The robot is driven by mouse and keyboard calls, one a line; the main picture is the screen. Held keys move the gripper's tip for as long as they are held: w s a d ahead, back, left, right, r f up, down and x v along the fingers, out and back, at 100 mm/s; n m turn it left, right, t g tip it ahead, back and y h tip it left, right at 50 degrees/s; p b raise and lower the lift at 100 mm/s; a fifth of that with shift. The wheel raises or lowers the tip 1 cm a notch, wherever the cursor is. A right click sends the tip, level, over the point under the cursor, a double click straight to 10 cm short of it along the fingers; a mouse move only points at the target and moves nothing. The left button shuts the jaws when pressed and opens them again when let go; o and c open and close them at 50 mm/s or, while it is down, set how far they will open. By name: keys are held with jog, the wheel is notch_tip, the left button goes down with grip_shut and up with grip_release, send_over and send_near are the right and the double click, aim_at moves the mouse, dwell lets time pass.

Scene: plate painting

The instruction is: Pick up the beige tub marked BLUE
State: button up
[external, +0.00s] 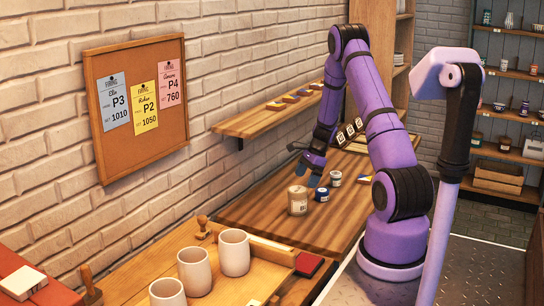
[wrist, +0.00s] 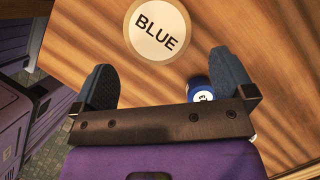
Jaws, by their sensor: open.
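The beige tub marked BLUE (external: 298,200) stands upright on the wooden worktop. In the wrist view its round lid with the word BLUE (wrist: 158,30) shows at the top, ahead of the fingertips and roughly centred between them. My gripper (external: 309,170) is above the worktop, just behind and above the tub in the external view. In the wrist view its two dark blue fingers (wrist: 162,75) are spread apart with nothing between the tips. The tub is outside the fingers.
A small blue jar (external: 322,194) stands close to the tub; it shows by the right finger in the wrist view (wrist: 199,88). A paler jar (external: 336,178) stands behind it. A tray with white cups (external: 234,252) is at the front left. A wall shelf (external: 270,112) runs along the brick wall.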

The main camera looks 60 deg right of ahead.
aim_at(300, 189)
jog(key=x, duration=0.8)
jog(key=shift+a, duration=0.15)
jog(key=shift+r, duration=0.1)
jog(key=c, duration=1.1)
jog(key=shift+w+r, duration=0.1)
